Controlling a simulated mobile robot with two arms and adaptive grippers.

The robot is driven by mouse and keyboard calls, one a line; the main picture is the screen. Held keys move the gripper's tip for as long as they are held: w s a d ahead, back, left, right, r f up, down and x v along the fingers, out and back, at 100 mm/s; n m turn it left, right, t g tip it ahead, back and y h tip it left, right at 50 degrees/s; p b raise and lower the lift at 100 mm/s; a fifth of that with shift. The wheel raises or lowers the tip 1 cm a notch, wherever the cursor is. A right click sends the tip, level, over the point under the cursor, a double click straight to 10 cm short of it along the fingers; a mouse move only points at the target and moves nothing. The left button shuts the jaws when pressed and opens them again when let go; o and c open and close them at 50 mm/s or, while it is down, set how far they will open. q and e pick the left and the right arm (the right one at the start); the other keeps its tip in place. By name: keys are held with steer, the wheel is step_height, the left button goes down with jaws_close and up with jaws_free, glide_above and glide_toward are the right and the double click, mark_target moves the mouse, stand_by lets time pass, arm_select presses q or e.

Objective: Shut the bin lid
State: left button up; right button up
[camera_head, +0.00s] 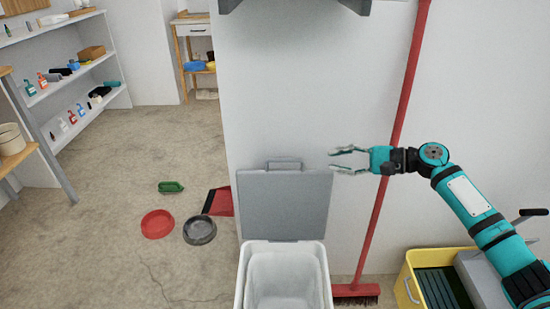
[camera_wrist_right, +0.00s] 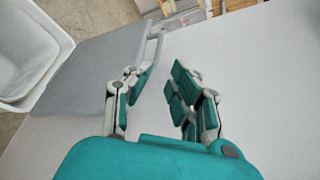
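The bin (camera_head: 284,290) is white and stands at the bottom middle of the head view. Its grey lid (camera_head: 286,203) stands upright and open against the wall, with a handle (camera_head: 284,164) on its top edge. My right gripper (camera_head: 334,160) is open and empty, just right of the lid's upper right corner, pointing left. In the right wrist view the lid (camera_wrist_right: 95,75) and its handle (camera_wrist_right: 154,42) lie beyond the fingers (camera_wrist_right: 165,78). The bin also shows at the left there (camera_wrist_right: 28,55). My left gripper is not in view.
A red broom (camera_head: 398,95) leans on the wall behind my right arm. A yellow container (camera_head: 408,285) stands at the lower right. A red bowl (camera_head: 158,224), a grey bowl (camera_head: 200,230) and a red dustpan (camera_head: 218,201) lie left of the bin. Shelves (camera_head: 75,75) stand at the left.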

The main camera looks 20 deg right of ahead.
mark_target(286, 161)
steer(key=b+x, duration=0.1)
steer(key=x, duration=1)
steer(key=shift+s+a, duration=0.1)
steer(key=b+x, duration=0.1)
steer(key=x, duration=0.3)
steer(key=shift+f, duration=0.1)
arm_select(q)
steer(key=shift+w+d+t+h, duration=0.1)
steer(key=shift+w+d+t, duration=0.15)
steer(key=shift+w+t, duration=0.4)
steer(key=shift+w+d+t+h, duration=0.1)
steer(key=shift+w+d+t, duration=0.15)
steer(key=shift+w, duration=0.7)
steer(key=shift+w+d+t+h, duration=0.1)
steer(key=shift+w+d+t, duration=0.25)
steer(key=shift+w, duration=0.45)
arm_select(e)
steer(key=shift+w+a+f, duration=0.1)
steer(key=shift+w+a, duration=0.2)
steer(key=shift+a, duration=0.1)
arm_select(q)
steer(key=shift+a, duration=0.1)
arm_select(e)
jaws_close()
